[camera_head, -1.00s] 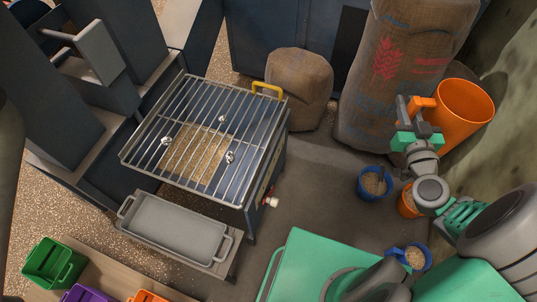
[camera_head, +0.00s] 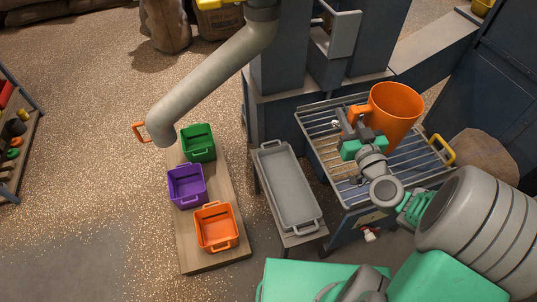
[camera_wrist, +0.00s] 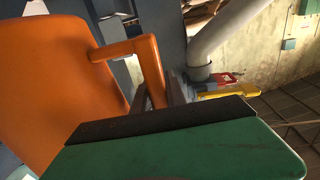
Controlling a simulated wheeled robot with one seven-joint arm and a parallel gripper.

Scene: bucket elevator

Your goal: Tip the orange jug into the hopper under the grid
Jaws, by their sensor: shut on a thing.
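The orange jug (camera_head: 396,112) is above the metal grid (camera_head: 327,117) of the hopper in the head view, roughly upright. My gripper (camera_head: 358,122) is shut on the jug's handle, on the jug's left side. In the wrist view the jug (camera_wrist: 50,80) fills the left, with its handle (camera_wrist: 150,68) running down between my fingers, which are partly hidden behind the dark and green gripper body. The jug's contents are not visible.
A grey tray (camera_head: 262,158) stands left of the grid. Green (camera_head: 198,143), purple (camera_head: 187,186) and orange (camera_head: 216,229) bins stand on a wooden board (camera_head: 190,255). A grey pipe (camera_head: 215,75) slopes above them. A yellow handle (camera_head: 442,149) sits at the grid's right corner.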

